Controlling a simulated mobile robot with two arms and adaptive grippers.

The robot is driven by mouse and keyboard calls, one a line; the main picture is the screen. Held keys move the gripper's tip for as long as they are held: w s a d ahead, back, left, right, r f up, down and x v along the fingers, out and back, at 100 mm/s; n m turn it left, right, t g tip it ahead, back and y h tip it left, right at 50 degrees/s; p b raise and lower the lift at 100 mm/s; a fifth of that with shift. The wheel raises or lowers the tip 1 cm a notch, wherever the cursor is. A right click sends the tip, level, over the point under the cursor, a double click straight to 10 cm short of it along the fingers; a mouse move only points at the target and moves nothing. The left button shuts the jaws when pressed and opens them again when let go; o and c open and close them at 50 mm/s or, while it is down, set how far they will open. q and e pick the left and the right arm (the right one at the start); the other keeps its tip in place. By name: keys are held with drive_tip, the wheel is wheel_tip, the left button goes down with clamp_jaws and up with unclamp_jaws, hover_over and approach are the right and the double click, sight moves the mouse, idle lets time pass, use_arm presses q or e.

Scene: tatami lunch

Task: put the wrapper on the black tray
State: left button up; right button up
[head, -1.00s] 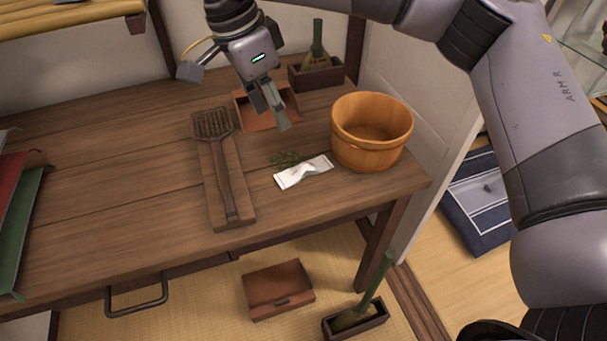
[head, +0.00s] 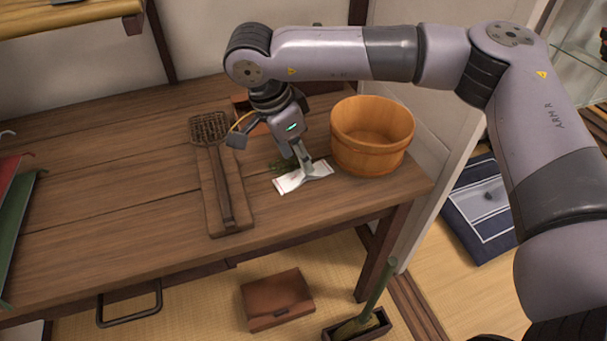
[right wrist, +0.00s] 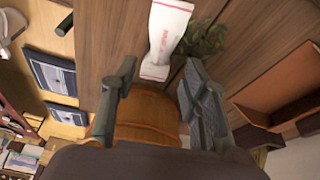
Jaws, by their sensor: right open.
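The white wrapper (head: 288,185) lies on the wooden table near its front right edge. In the right wrist view the wrapper (right wrist: 168,32) is a crumpled strip with red print, just beyond the fingertips. My right gripper (head: 306,170) is low over the wrapper's right part, pointing down, and partly covers it. In the right wrist view my right gripper (right wrist: 160,68) has its fingers apart, with nothing held between them. I cannot tell whether it touches the wrapper. I cannot make out a black tray in these frames. My left gripper is not in view.
A wooden tub (head: 372,125) stands close right of the gripper. Green bits (head: 279,162) lie behind the wrapper. A wire-headed tool (head: 222,175) rests on a board to the left.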

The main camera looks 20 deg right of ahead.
drive_tip(key=x, duration=0.3)
drive_tip(key=shift+s+f, duration=0.1)
drive_tip(key=shift+f, duration=0.3)
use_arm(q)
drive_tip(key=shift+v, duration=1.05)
use_arm(e)
drive_tip(key=shift+c, duration=0.6)
drive_tip(key=c, duration=0.7)
drive_tip(key=shift+r, duration=0.1)
